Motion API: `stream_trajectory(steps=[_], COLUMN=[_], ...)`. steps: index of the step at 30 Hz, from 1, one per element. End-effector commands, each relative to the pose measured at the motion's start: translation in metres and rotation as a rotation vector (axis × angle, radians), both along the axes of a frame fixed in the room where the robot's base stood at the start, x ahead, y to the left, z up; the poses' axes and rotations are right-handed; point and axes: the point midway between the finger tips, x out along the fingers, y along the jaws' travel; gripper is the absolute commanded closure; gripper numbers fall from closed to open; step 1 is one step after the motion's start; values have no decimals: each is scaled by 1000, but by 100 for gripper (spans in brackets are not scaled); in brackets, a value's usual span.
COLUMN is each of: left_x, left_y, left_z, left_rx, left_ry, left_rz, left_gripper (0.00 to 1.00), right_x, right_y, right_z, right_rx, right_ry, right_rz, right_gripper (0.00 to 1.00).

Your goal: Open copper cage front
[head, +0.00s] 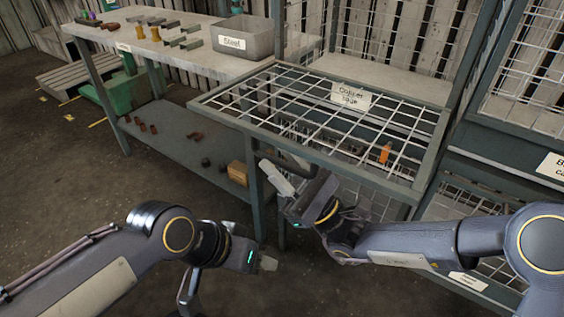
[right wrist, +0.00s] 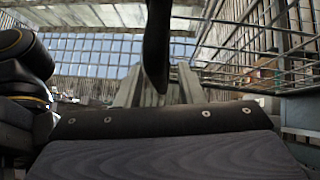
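The copper cage front (head: 300,110) is a wire mesh panel in a grey frame with a "Copper cage" label (head: 350,96). It stands swung out, near level, in front of the cage shelf. My right gripper (head: 288,176) is below its near edge, by a dark bar handle. In the right wrist view the handle (right wrist: 157,45) runs down between my right fingers (right wrist: 160,88), which are apart; whether they touch it I cannot tell. The mesh shows above them. My left gripper (head: 264,263) is low over the floor, away from the panel; its finger gap is not clear.
A bench (head: 205,62) at the back left carries a "Steel" bin (head: 243,38) and several small parts. Its lower shelf (head: 190,140) holds more parts. An orange piece (head: 385,153) shows at the mesh. Another labelled cage (head: 530,150) stands at the right.

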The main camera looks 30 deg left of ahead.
Motion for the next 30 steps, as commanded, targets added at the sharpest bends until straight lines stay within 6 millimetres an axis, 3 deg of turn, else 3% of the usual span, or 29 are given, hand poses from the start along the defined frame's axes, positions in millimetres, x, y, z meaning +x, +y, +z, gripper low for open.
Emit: stream_trajectory(steps=[5, 12, 21, 30], left_x=[0, 0, 0, 0], left_y=[0, 0, 0, 0], left_z=[0, 0, 3, 49], left_rx=[0, 0, 0, 0], left_ry=[0, 0, 0, 0], left_rz=[0, 0, 0, 0], left_gripper=[64, 64, 64, 64], right_x=[0, 0, 0, -2], right_y=[0, 0, 0, 0], right_z=[0, 0, 2, 44], right_rx=[0, 0, 1, 11], right_ry=[0, -1, 3, 127], right_rz=[0, 0, 0, -1], right_gripper=[68, 100, 100, 100])
